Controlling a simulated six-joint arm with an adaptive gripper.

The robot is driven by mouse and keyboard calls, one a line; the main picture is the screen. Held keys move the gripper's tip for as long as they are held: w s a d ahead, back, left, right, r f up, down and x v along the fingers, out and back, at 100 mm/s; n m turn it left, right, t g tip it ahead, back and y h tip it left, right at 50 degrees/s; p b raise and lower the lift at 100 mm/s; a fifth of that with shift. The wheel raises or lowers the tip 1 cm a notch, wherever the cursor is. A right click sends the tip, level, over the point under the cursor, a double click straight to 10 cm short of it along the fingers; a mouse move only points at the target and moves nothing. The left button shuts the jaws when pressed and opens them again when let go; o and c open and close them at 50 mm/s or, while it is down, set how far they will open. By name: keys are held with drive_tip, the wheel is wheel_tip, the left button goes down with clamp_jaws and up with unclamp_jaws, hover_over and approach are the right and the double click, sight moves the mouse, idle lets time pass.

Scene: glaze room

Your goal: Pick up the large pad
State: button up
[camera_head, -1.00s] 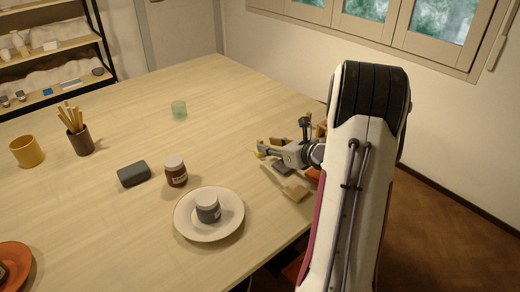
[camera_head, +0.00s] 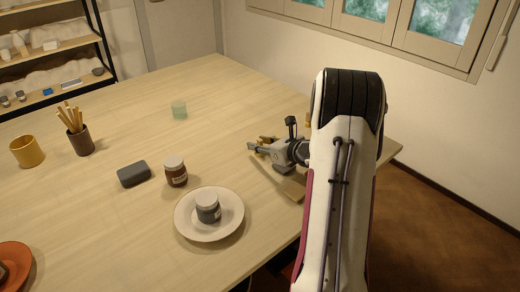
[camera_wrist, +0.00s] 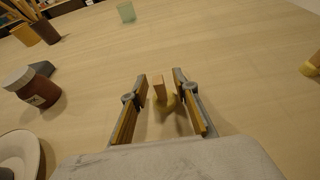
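A small upright wooden handle on a rounded yellowish pad (camera_wrist: 161,97) stands on the table, between and just beyond my fingers in the wrist view. A second yellowish piece (camera_wrist: 312,66) is cut off by that view's right edge. I cannot tell from size which is the large pad. My gripper (camera_head: 252,148) is low over the right part of the table, pointing left. In the wrist view my gripper (camera_wrist: 160,88) is open, one finger on each side of the handle, with gaps showing. In the head view my fingers largely hide the pad there.
On the wooden table (camera_head: 140,110) are a dark grey block (camera_head: 133,174), a brown jar (camera_head: 175,172), a plate (camera_head: 184,222) with a grey jar (camera_head: 208,207), a green cup (camera_head: 179,109), a yellow cup (camera_head: 27,151) and a tool holder (camera_head: 81,140). The middle is clear.

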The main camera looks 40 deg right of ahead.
sight(260, 140)
drive_tip(key=shift+c, duration=0.3)
clamp_jaws()
drive_tip(key=shift+r, duration=0.15)
drive_tip(key=shift+r, duration=4.85)
